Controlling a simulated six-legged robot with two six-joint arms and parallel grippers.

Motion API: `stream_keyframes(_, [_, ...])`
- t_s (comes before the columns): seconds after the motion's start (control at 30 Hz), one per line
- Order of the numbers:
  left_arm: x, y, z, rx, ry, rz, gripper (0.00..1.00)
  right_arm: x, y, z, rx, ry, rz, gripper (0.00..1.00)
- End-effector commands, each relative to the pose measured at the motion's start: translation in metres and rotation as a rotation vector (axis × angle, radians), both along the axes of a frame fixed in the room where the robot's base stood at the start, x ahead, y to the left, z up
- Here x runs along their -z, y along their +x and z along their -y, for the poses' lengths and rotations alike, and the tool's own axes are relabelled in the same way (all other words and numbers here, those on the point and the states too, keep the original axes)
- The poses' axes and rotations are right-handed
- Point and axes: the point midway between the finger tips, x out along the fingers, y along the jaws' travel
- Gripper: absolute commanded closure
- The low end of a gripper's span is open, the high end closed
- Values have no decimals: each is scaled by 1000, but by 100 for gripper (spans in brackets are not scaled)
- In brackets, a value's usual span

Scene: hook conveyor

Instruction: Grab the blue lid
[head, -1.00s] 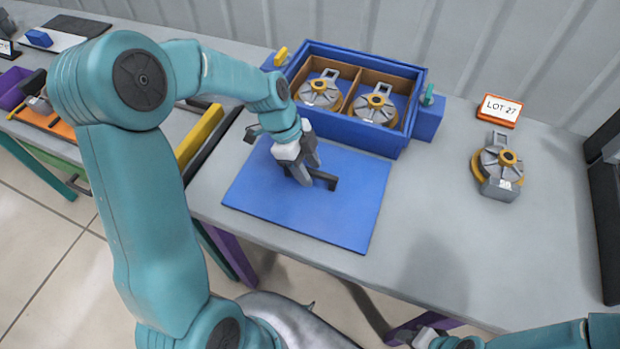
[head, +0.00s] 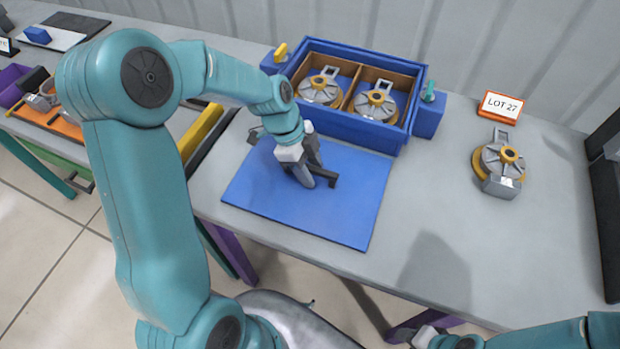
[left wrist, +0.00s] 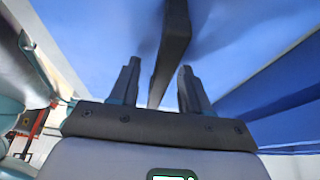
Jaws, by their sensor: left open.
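The blue lid (head: 335,225) is a flat blue panel lying on the grey table, in front of the blue box. A dark bar handle (head: 327,180) stands up from it. My left gripper (head: 318,180) is over the lid at the handle, pointing down. In the left wrist view the open fingers (left wrist: 158,78) stand on either side of the dark handle (left wrist: 173,40), with gaps visible beside it. Part of the handle is hidden by the gripper in the head view. My right gripper (head: 425,337) is at the bottom edge, away from the lid; its jaws are unclear.
The blue box (head: 352,122) behind the lid holds two grey-and-orange parts in brown compartments. Another such part (head: 500,165) stands at the right near a LOT 27 sign (head: 501,105). A yellow bar (head: 200,133) lies left of the lid.

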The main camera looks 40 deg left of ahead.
Motion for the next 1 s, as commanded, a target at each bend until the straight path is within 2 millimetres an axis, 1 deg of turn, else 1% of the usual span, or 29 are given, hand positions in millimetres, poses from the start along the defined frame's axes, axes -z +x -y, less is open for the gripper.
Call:
stream_keyframes(0.13, [2,0,0,0,0,0,53,3,0,0,0,0,0,57])
stream_keyframes(0.43, [1,0,0,0,0,0,53,3,0,0,0,0,0,57])
stream_keyframes(0.47, [1,0,0,0,0,0,63,3,0,0,0,0,0,57])
stream_keyframes(0.5, [1,0,0,0,0,0,76,3,0,0,0,0,0,57])
stream_keyframes(0.57, [1,0,0,0,0,0,96,3,0,0,0,0,0,57])
stream_keyframes(0.6, [1,0,0,0,0,0,100,3,0,0,0,0,0,57])
stream_keyframes(0.87, [1,0,0,0,0,1,100,3,0,0,0,0,0,57])
stream_keyframes(1.0, [-2,0,0,0,0,1,100,-2,0,0,0,0,0,57])
